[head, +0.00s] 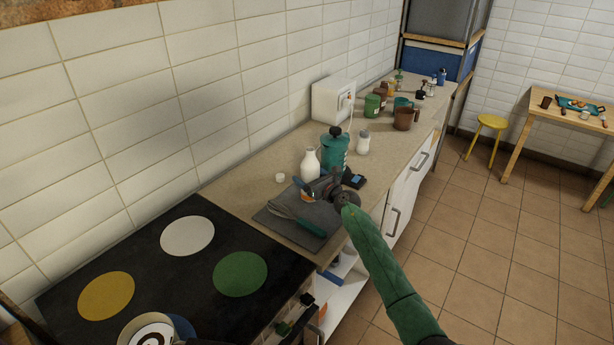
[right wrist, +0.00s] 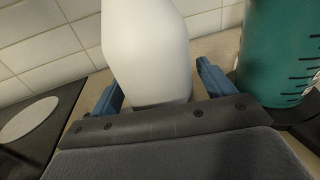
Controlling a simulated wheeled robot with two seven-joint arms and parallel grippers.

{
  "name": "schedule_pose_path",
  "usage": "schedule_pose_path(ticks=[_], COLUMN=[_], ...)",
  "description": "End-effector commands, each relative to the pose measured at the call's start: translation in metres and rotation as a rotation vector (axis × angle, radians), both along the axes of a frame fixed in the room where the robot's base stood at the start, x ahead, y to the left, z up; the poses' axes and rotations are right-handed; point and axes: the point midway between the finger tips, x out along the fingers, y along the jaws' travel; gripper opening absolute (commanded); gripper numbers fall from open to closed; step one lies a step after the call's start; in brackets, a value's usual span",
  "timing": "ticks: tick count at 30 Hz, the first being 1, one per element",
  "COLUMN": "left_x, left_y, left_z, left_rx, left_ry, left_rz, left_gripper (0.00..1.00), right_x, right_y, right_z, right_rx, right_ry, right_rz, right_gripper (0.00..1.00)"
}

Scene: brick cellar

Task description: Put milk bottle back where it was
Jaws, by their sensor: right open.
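The white milk bottle (head: 310,164) stands upright on the worktop near the tiled wall, beside a teal canister (head: 334,152). My right gripper (head: 318,183) is just in front of the bottle. In the right wrist view the bottle (right wrist: 152,50) stands between the two open blue fingers of the gripper (right wrist: 160,92), with a gap visible on both sides. The bottle's foot is hidden behind the gripper's palm edge in that view. My left gripper does not show.
A grey mat (head: 288,232) with a whisk (head: 297,217) lies before the gripper. A small white lid-like piece (head: 280,178) is left of the bottle. A white shaker (head: 363,142) and brown mug (head: 404,119) stand further back. The black hob (head: 150,250) is at left.

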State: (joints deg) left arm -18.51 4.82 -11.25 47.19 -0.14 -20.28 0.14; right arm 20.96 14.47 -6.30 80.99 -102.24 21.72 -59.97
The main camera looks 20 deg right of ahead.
Motion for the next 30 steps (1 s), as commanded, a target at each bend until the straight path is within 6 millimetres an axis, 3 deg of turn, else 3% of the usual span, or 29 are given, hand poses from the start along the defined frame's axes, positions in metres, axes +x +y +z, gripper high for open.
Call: schedule_pose_path(ticks=[4,15,21,30], left_x=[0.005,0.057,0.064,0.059], left_y=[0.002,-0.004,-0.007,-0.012], left_z=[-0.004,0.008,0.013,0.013], left_rx=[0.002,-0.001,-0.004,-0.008], left_ry=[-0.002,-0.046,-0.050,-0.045], left_rz=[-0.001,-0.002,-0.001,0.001], left_gripper=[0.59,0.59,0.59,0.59], right_x=[-0.026,-0.084,-0.098,-0.100], right_y=[-0.011,-0.035,-0.041,-0.041], right_z=[-0.005,-0.003,-0.001,-0.001], right_rx=[-0.004,-0.003,0.000,0.000], right_ry=[0.001,0.001,0.001,0.001], right_rz=[0.000,0.001,0.001,0.001], right_gripper=[0.81,0.81,0.81,0.81])
